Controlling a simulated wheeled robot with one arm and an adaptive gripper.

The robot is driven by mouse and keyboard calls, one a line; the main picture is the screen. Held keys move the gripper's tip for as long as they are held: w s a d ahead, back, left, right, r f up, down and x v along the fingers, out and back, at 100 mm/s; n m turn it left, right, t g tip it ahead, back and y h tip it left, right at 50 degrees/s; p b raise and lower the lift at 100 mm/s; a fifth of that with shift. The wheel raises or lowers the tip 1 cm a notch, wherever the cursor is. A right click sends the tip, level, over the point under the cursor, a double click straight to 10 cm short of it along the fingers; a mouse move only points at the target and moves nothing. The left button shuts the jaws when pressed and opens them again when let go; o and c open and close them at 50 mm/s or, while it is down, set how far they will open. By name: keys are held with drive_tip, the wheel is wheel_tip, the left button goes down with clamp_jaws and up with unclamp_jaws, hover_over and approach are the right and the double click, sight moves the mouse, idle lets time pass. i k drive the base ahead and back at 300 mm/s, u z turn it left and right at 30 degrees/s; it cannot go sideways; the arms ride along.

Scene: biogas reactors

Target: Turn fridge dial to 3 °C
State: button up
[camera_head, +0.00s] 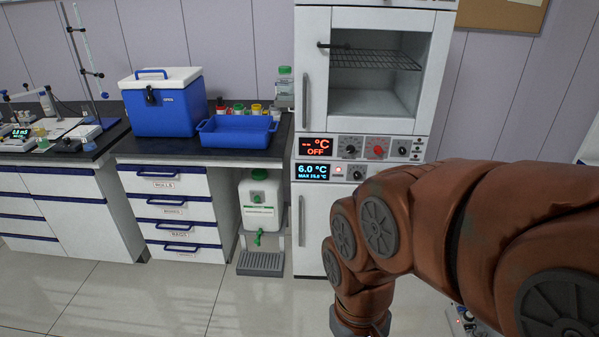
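The fridge (311,231) is the white lower part of a tall unit, with a long handle on its door. Its blue-lit display (312,171) reads 6.0 °C, with small text below. A dark dial (357,174) sits to the right of this display; my arm covers part of the panel beyond it. I cannot read the dial's markings. My arm comes in from the right and bends down in front of the fridge, covering much of its door. The arm's end runs out of the bottom edge, and my gripper is not in view.
Above is an oven-like chamber (373,101) with an OFF display (317,147), a red knob (377,148) and dark knobs. Left are a bench (160,148), blue cooler (168,107), blue tray (238,139) and white canister (261,205). Floor at front left is clear.

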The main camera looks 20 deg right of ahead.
sight(357, 175)
drive_tip(key=u, duration=0.25)
drive_tip(key=i, duration=1.25)
drive_tip(key=z, duration=0.4)
